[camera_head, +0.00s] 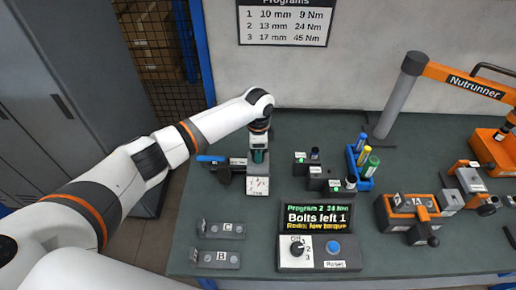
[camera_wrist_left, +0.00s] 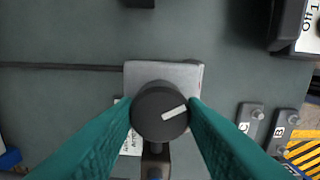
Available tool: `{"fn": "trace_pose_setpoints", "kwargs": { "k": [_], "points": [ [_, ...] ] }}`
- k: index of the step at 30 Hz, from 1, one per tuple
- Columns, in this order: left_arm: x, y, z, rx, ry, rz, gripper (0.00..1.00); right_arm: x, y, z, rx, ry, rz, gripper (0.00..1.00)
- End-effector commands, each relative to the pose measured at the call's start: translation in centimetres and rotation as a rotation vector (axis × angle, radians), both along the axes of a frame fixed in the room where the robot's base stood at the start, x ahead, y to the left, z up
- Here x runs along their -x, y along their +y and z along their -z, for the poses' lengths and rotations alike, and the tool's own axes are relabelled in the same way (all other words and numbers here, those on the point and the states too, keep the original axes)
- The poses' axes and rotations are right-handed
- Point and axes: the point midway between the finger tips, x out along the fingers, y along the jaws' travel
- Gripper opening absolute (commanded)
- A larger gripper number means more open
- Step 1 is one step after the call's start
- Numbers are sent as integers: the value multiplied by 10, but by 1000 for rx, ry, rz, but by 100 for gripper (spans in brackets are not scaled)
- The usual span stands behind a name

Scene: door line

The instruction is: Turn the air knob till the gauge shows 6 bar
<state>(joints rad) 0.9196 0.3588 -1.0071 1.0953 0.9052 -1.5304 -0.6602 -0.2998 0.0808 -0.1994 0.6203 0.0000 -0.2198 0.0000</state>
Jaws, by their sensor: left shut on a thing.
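The air knob (camera_wrist_left: 160,110) is a round dark knob with a white pointer line, on a grey block in the left wrist view. My left gripper (camera_wrist_left: 162,118) has its teal fingers shut on the knob, one on each side. The pointer line slants up to the right. In the head view my left gripper (camera_head: 258,156) points down over the air unit and hides the knob. A small white plate with dark and red marks (camera_head: 257,186) shows just in front. I cannot read a pressure on it. My right gripper is not in view.
A control box (camera_head: 345,252) with a dial, blue button and lit display stands in front. Plates marked C (camera_head: 221,230) and B (camera_head: 215,259) lie left of it. Sockets, markers in a blue tray (camera_head: 352,170) and an orange clamp (camera_head: 408,203) lie to the right.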

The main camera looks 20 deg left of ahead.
Motion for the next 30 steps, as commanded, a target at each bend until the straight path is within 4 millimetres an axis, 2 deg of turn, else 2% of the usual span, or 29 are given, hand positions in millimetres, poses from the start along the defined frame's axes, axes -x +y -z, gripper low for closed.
{"fn": "trace_pose_setpoints", "kwargs": {
  "k": [15,30],
  "points": [
    [-1,-1,-2,4,-5,404,15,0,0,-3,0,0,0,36],
    [-1,-1,-2,4,-5,528,15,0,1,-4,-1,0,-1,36]
  ]
}}
